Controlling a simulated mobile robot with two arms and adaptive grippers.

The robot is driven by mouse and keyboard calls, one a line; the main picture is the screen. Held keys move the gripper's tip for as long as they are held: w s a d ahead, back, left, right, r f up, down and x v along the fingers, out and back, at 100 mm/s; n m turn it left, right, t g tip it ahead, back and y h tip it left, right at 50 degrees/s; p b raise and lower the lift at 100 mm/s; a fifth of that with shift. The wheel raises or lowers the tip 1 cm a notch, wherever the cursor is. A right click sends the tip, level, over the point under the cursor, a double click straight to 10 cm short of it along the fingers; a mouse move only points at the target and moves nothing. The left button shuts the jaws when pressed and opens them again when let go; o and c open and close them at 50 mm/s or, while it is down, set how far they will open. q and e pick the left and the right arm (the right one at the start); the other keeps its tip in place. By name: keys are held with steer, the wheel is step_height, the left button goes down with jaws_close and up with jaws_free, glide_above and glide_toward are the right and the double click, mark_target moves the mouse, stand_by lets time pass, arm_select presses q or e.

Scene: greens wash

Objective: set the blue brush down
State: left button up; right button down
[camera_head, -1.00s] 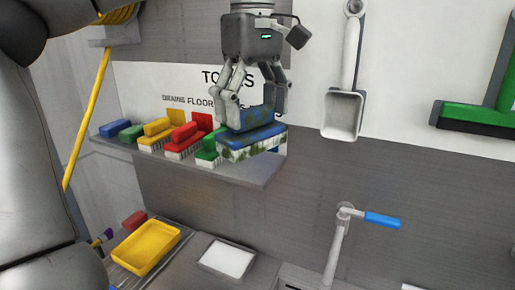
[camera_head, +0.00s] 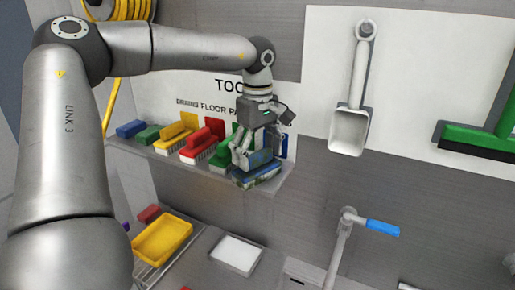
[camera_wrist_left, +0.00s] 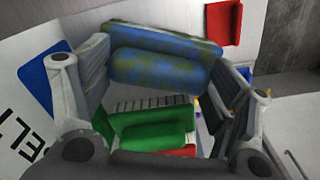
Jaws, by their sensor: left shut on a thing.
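The blue brush (camera_head: 258,176) has green smudges on it and is at the right end of the wall shelf (camera_head: 278,187). My left gripper (camera_head: 254,158) is shut on its handle from above. In the left wrist view the brush (camera_wrist_left: 160,60) lies between the two fingers (camera_wrist_left: 165,95). The brush is at about shelf height; whether its underside touches the shelf is hard to tell. My right gripper is not in view.
Green (camera_head: 222,153), red (camera_head: 200,144) and yellow (camera_head: 176,135) brushes stand left of it on the shelf. A white scoop (camera_head: 350,125) hangs at the right. Below are a yellow tray (camera_head: 162,240), a white tray (camera_head: 236,253) and a tap (camera_head: 340,240).

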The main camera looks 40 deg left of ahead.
mark_target(258, 153)
arm_select(q)
steer(key=shift+f, duration=0.1)
steer(key=o, duration=0.9)
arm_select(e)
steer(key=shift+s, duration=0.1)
arm_select(q)
steer(key=shift+r+b, duration=1.45)
steer(key=shift+r, duration=4.6)
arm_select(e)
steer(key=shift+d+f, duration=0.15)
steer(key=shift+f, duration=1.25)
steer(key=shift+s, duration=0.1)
